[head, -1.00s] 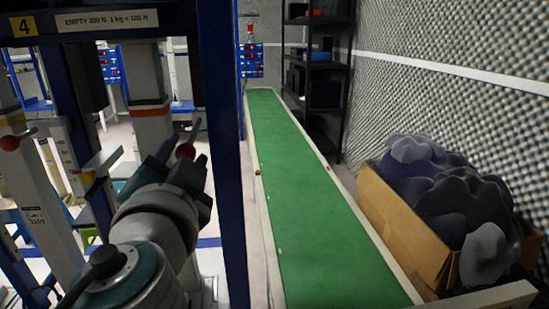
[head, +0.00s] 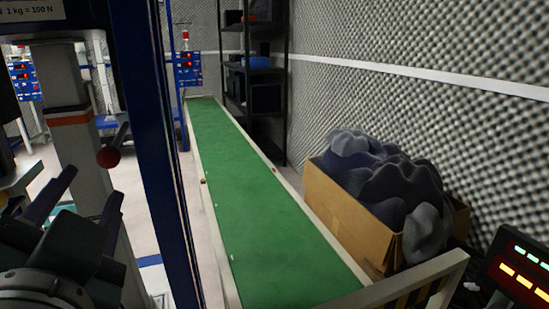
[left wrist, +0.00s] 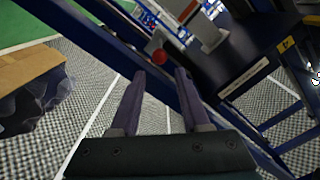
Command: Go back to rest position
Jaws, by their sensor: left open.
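My left gripper (head: 88,207) is at the lower left of the head view, with its two dark fingers apart and nothing between them. In the left wrist view its fingers (left wrist: 160,98) are also spread and empty. A red ball knob (head: 108,157) on a dark lever is beyond the fingers in the head view. The same knob shows in the left wrist view (left wrist: 159,57), past the fingertips and apart from them. My right gripper is not in either view.
A blue post (head: 160,150) stands just right of my left gripper. A long green conveyor (head: 255,215) runs away down the middle. A cardboard box (head: 345,220) of dark foam lumps stands at its right. Black shelves (head: 252,80) stand behind.

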